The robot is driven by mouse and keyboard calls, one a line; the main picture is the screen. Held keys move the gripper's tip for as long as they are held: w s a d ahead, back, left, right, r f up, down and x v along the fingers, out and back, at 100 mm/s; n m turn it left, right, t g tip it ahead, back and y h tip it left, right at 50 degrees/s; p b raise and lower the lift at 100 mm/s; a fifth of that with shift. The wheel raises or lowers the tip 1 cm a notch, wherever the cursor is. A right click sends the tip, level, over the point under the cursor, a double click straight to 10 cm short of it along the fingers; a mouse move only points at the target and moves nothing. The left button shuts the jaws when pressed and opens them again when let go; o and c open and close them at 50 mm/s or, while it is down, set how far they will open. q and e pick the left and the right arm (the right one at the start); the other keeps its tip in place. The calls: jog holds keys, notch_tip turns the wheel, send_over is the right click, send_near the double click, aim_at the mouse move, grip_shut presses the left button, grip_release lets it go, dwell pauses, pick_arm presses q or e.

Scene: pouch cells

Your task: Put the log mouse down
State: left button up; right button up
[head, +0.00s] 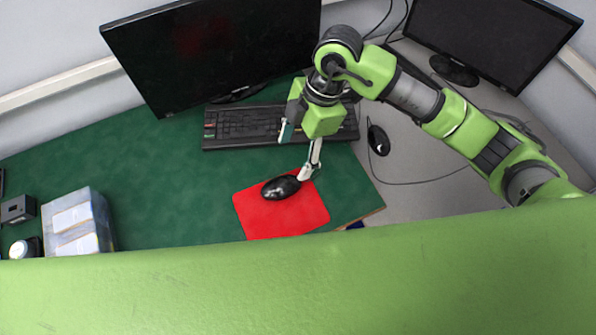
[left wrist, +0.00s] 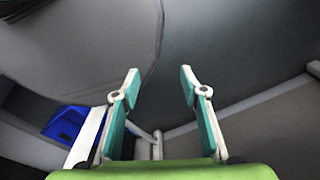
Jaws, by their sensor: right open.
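A black mouse (head: 281,187) lies on a red mouse pad (head: 285,222) on the green desk. I take it to be the log mouse. My right gripper (head: 294,158) is open just behind and above this mouse. One pale finger reaches down beside the mouse's right end; I cannot tell whether it touches. The other finger stands apart, up and to the left. My left gripper (left wrist: 160,82) shows in the left wrist view with its two teal-padded fingers apart and nothing between them. It is not visible in the head view.
A black keyboard (head: 245,127) lies behind the pad, partly under my right arm. A large monitor (head: 215,50) stands behind it. A second black mouse (head: 378,140) and monitor (head: 490,35) are on the grey desk. A wrapped box (head: 77,222) stands left. The green desk's middle is clear.

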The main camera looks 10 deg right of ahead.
jog(key=p, duration=0.2)
send_over(283, 183)
jog(key=d, duration=0.2)
jog(key=f, duration=0.7)
jog(key=shift+w+a+f, duration=0.2)
jog(key=shift+w+a, duration=0.05)
jog(key=p+x, duration=0.1)
jog(key=x, duration=0.4)
jog(key=shift+f+p, duration=0.15)
jog(key=shift+p, duration=0.15)
jog(key=shift+a+f, duration=0.1)
jog(key=shift+f, duration=0.2)
jog(key=c, duration=1.3)
pick_arm(q)
jog(key=r, duration=0.3)
jog(key=shift+s+a+r, duration=0.1)
jog(key=shift+s+r, duration=0.15)
jog(key=shift+r, duration=0.05)
pick_arm(e)
jog(key=shift+r, duration=0.15)
